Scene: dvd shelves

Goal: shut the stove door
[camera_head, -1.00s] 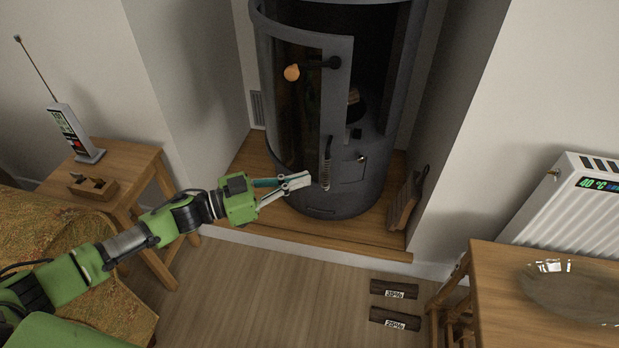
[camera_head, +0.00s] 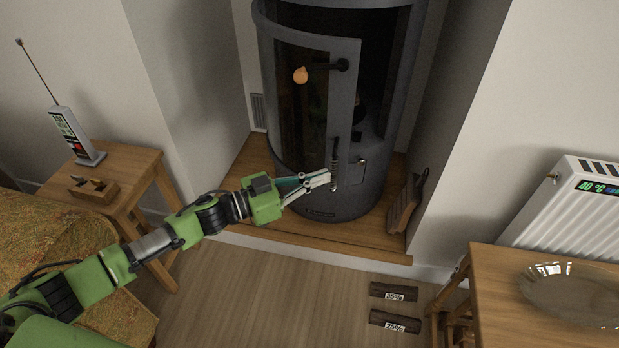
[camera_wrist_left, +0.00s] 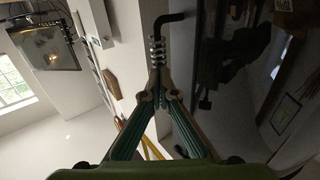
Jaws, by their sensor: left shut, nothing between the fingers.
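The stove (camera_head: 345,203) is a grey cylinder in the alcove. Its curved door (camera_head: 343,110) has a grey frame and dark glass, hangs on the left and stands partly open, with a dark gap on its right side. A black handle with a metal coil (camera_head: 334,173) is on the door's free edge. My left gripper (camera_head: 327,178) is shut and empty, its tips at the coil, seemingly touching it. In the left wrist view the closed fingertips (camera_wrist_left: 157,92) are just below the coil (camera_wrist_left: 157,52), with dark glass (camera_wrist_left: 215,110) to the right. My right gripper is out of view.
A wooden hand brush or board (camera_head: 403,203) leans right of the stove. Two logs (camera_head: 394,291) lie on the floor. A table with a glass dish (camera_head: 570,290) is at right, a side table (camera_head: 130,165) at left.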

